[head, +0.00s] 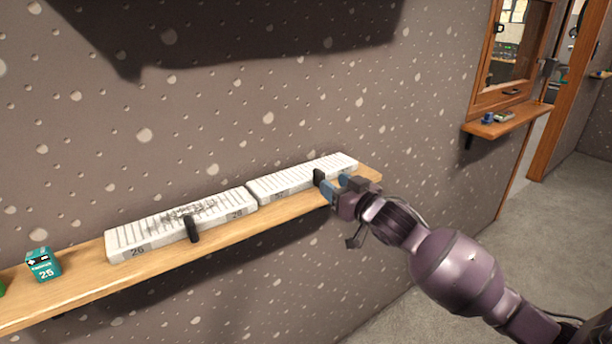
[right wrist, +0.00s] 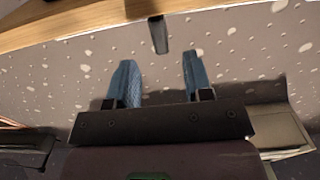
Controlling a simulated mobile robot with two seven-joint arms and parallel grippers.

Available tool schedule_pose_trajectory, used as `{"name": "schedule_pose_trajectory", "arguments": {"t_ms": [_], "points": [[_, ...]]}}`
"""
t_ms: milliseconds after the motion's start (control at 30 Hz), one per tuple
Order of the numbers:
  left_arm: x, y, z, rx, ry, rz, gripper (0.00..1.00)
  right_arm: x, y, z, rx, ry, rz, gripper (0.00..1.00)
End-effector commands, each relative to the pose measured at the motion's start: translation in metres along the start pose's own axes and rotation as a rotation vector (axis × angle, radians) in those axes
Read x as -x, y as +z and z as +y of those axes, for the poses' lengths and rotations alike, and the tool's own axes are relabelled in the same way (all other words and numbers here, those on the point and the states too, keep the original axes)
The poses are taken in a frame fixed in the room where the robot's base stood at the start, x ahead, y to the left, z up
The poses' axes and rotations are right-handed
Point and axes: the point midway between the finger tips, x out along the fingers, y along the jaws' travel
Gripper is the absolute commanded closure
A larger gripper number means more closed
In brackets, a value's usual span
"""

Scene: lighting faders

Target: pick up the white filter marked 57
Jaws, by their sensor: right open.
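I can read no mark 57 in either view, and I cannot pick out the white filter. Two white slotted blocks lie end to end on the wooden shelf (head: 75,285). The left block (head: 125,240) shows 26 at its left end, and a number near its right end looks like 28. The right block (head: 300,178) has a number too small to read. My right gripper (head: 335,187) is at the front of the right block, beside a black tab (head: 318,177).
A teal box (head: 42,265) marked 25 stands at the shelf's left, with a green thing cut off at the edge. Another black tab (head: 192,229) sticks out from the left block. A framed opening with a small ledge (head: 515,120) is at the right. The floor (head: 560,230) there is clear.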

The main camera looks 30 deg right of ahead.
Motion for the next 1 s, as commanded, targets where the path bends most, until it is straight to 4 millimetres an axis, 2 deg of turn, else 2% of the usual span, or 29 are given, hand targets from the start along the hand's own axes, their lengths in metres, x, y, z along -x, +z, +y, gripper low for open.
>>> {"name": "schedule_pose_trajectory", "arguments": {"t_ms": [200,533,867,1000], "points": [[0.003,0.003,0.000,0.001,-0.001,-0.009,1.00,-0.011,0.000,-0.001,0.000,0.000,-0.001,0.53],[0.005,-0.002,-0.001,0.001,-0.001,-0.007,1.00,-0.051,0.001,-0.001,0.000,-0.001,-0.001,0.53],[0.004,-0.004,-0.001,0.000,-0.001,-0.002,1.00,-0.057,0.002,-0.001,0.000,0.000,-0.002,0.53],[0.003,-0.005,-0.001,-0.001,-0.001,-0.001,1.00,-0.057,0.002,-0.001,0.000,0.000,-0.002,0.72]]}}
